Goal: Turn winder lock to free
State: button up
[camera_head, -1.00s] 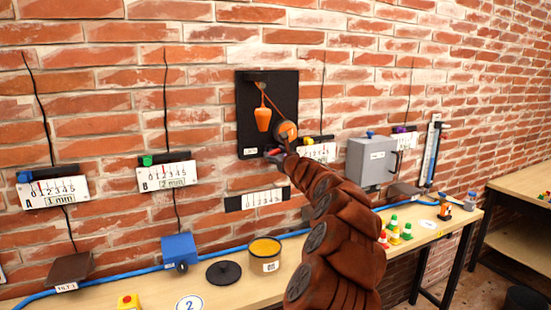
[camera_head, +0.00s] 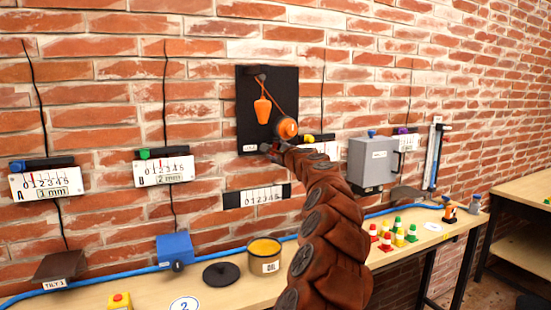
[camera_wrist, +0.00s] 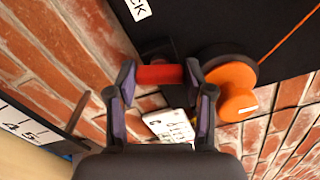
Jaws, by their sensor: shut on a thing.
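The winder lock shows as a red handle (camera_wrist: 158,75) in the wrist view, at the lower edge of the black wall board (camera_head: 250,105), beside a partly cut-off label ending in "CK". My gripper (camera_wrist: 160,82) is shut on this red handle, one finger at each end. In the head view my gripper (camera_head: 275,148) is at the board's bottom edge and largely hides the handle. The orange winder drum (camera_head: 287,128) is just above and right of it; it also shows in the wrist view (camera_wrist: 225,75). An orange weight (camera_head: 262,109) hangs on an orange cord.
Gauges A (camera_head: 45,182) and B (camera_head: 164,170) hang at left. A grey box (camera_head: 373,163) is mounted right of my arm. Below, the bench (camera_head: 225,300) holds an oil tin (camera_head: 264,262), a black lid (camera_head: 221,273) and several coloured pieces (camera_head: 399,232).

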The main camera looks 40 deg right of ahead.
jog(key=shift+f+n+b, duration=0.1)
jog(key=shift+n+b, duration=1.45)
jog(key=shift+n, duration=0.45)
jog(key=o, duration=1.2)
jog(key=shift+c, duration=0.2)
jog(key=shift+s, duration=0.1)
jog(key=v, duration=1.1)
jog(key=shift+s+a, duration=0.25)
jog(key=shift+s, duration=0.1)
